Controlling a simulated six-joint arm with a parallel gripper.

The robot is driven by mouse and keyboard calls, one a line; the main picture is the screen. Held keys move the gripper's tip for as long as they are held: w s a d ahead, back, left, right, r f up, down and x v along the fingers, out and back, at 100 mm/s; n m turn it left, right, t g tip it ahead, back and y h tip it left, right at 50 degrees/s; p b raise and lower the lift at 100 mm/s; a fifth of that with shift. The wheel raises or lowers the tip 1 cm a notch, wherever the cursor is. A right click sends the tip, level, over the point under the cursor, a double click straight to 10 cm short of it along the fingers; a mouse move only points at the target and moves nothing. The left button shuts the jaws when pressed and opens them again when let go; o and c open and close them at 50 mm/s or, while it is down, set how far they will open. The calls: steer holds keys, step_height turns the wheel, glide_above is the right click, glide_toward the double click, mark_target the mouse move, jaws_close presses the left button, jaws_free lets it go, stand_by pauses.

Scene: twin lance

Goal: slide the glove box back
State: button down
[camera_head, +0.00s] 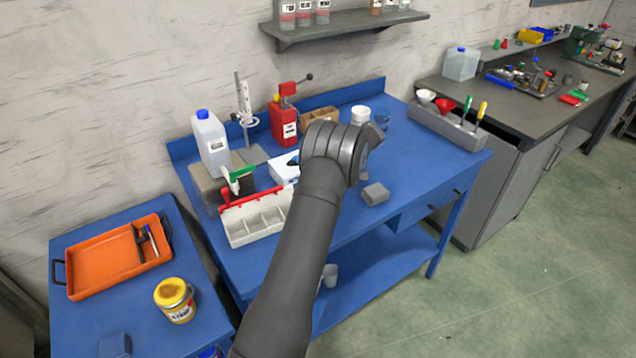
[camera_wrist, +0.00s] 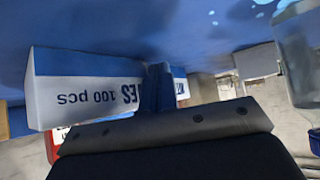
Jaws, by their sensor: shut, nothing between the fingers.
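The glove box (camera_head: 284,168) is a white carton with blue on it. It lies on the blue workbench (camera_head: 345,232), partly hidden behind my arm in the head view. The wrist view shows the scene upside down, with the box (camera_wrist: 85,92) close up and its "100 pcs" lettering inverted. My gripper (camera_wrist: 158,75) shows there as narrow dark blue fingers, shut and empty, in front of the box's printed side. I cannot tell whether they touch it. In the head view my own wrist hides the fingers.
A white divided carrier with a red handle (camera_head: 258,220) stands left of the box. A jug (camera_head: 211,140), a red press (camera_head: 283,120) and a cardboard bin (camera_head: 318,116) stand behind. A grey block (camera_head: 375,194) lies to the right, with bare bench around it.

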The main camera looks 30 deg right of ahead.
steer(key=shift+w, duration=0.1)
steer(key=shift+w, duration=0.35)
steer(key=shift+s, duration=0.3)
step_height(320, 180, up, 9)
stand_by(1.4)
steer(key=shift+f, duration=3.35)
